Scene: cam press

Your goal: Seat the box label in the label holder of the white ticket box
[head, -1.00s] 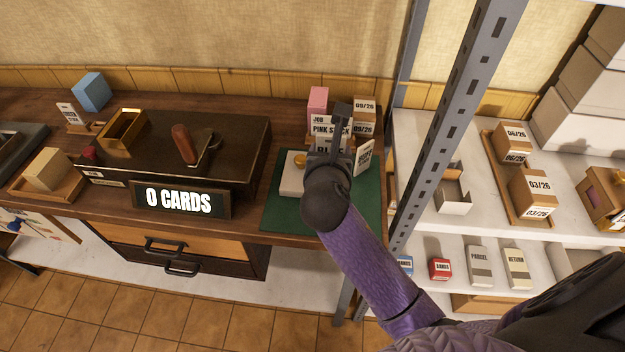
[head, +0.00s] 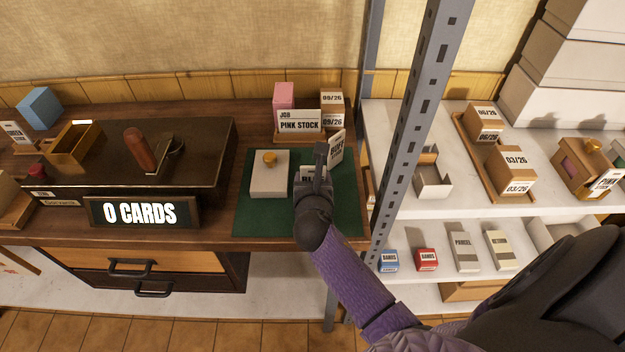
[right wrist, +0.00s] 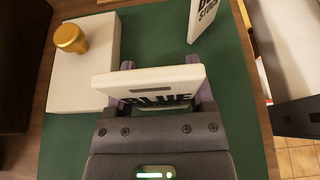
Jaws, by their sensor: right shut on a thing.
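The white ticket box (head: 269,176), with a gold knob on top, sits on the green mat; it also shows at the left in the right wrist view (right wrist: 85,75). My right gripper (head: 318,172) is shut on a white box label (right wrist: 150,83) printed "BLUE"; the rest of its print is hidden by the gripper. The held label (head: 306,173) is to the right of the box and apart from it. I cannot make out the label holder. My left gripper is not in view.
Another label (head: 337,148) stands at the mat's right side, close behind my gripper. A "PINK STOCK" label (head: 299,121) and small boxes stand behind the mat. A grey shelf post (head: 421,110) rises at the right. The mat's (head: 262,222) front left is clear.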

